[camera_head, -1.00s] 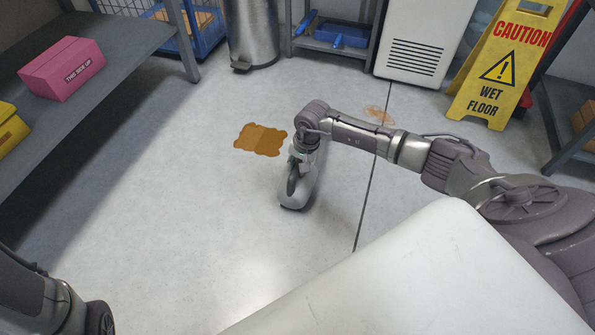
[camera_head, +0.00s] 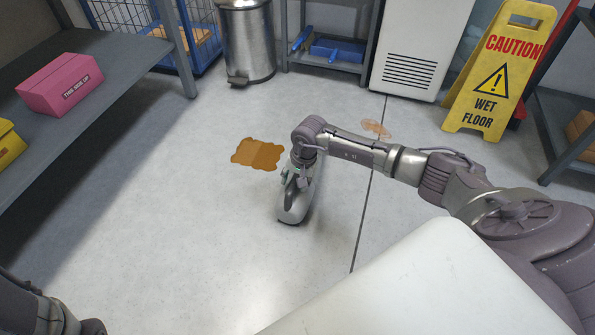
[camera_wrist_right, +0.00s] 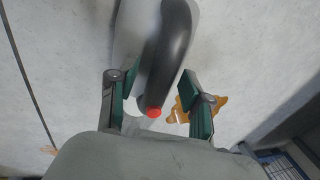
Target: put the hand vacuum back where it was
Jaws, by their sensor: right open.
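The hand vacuum (camera_head: 293,207) is light grey with a dark handle and appears to rest on the floor, below my right wrist. In the right wrist view, its dark curved handle (camera_wrist_right: 172,45) ends in a red button between the finger pads. My right gripper (camera_wrist_right: 158,88) is open, with one finger on each side of the handle's end; a gap shows on the right side. The right gripper (camera_head: 296,172) also shows in the head view, over the vacuum's upper end, which it partly hides. My left gripper is out of view.
A brown spill (camera_head: 257,154) lies left of the vacuum, and a fainter stain (camera_head: 376,128) behind it. A yellow wet-floor sign (camera_head: 492,75) stands at right. A metal bin (camera_head: 246,42), low rack (camera_head: 333,62) and left shelf with a pink box (camera_head: 60,84) surround clear floor.

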